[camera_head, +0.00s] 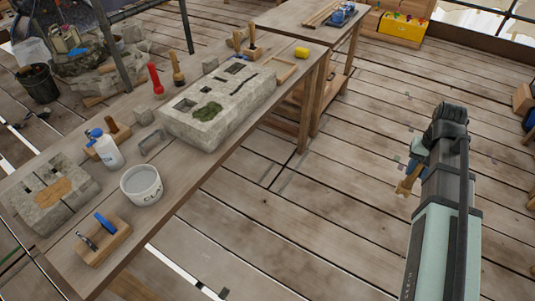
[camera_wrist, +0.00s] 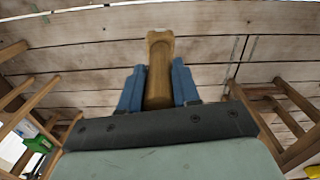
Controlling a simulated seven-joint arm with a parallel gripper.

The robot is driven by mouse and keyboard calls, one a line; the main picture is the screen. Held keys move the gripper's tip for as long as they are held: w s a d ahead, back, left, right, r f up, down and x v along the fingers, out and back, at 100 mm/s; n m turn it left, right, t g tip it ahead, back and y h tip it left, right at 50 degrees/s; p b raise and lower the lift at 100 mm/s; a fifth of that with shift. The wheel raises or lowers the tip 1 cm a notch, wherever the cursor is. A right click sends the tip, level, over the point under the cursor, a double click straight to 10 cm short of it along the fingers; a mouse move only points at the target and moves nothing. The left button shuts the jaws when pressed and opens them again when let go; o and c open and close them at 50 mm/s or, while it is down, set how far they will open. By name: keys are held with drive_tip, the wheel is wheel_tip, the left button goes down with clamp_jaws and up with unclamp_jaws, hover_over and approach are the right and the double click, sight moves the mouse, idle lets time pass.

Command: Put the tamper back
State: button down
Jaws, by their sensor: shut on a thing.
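My gripper (camera_head: 415,165) is at the right of the head view, over the plank floor and well clear of the workbench. Its blue fingers also show in the wrist view (camera_wrist: 157,88). They are shut on a wooden tamper (camera_wrist: 158,62), one finger on each side. The tamper also shows in the head view (camera_head: 408,185), partly hidden by my arm. Its wider end points away from the wrist. I cannot tell which wooden holder belongs to the tamper. One wooden holder (camera_head: 254,51) with upright wooden handles stands at the bench's far end.
The long workbench (camera_head: 215,170) carries a carved stone block (camera_head: 235,117), a white bucket (camera_head: 141,185), a spray bottle (camera_head: 106,150), a red tool (camera_head: 156,79), a wood-handled brush (camera_head: 178,70) and a holder with blue tool (camera_head: 103,238). A yellow sponge (camera_head: 302,52) lies near the far edge.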

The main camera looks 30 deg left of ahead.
drive_tip(key=s+a+r+n, duration=0.2)
drive_tip(key=s+a, duration=0.2)
drive_tip(key=a, duration=0.7)
drive_tip(key=s+a+r+n, duration=0.1)
drive_tip(key=s+a+n, duration=0.15)
drive_tip(key=a, duration=0.95)
drive_tip(key=s+a+r+n, duration=0.2)
drive_tip(key=s+a, duration=0.2)
drive_tip(key=a, duration=0.7)
drive_tip(key=s+a+r+n, duration=0.35)
drive_tip(key=s+a, duration=0.35)
drive_tip(key=a, duration=0.3)
drive_tip(key=s+a+r+n, duration=0.2)
drive_tip(key=s+a+r, duration=0.2)
drive_tip(key=s+a, duration=0.5)
drive_tip(key=s+a+r+n, duration=0.3)
drive_tip(key=s+a, duration=0.2)
drive_tip(key=a, duration=0.7)
wheel_tip(320, 180, down, 10)
drive_tip(key=n, duration=0.3)
drive_tip(key=shift+s+d+r, duration=0.15)
drive_tip(key=shift+s+d, duration=0.2)
